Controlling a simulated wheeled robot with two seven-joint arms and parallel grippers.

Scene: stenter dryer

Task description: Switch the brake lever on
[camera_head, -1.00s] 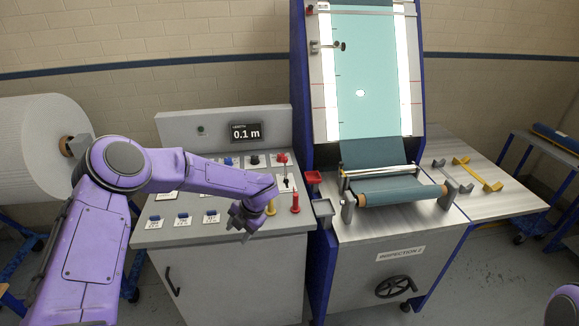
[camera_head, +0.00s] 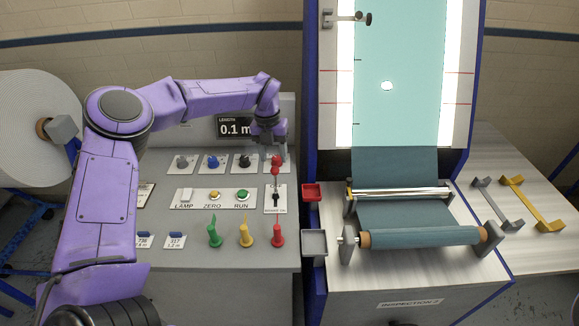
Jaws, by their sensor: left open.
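The brake lever (camera_head: 276,188) stands on a white plate at the right side of the grey control console. My left gripper (camera_head: 275,153) is open and points down just beyond the lever's red ball, over a red knob on the console. Whether its fingers touch the lever or knob cannot be told. My right gripper is not in view.
Grey, blue and black knobs (camera_head: 245,161) line the console's back row. LAMP, ZERO and RUN buttons (camera_head: 242,195) lie left of the lever. Green, yellow and red pegs (camera_head: 246,235) stand in front. The fabric inspection frame (camera_head: 313,230) rises to the right.

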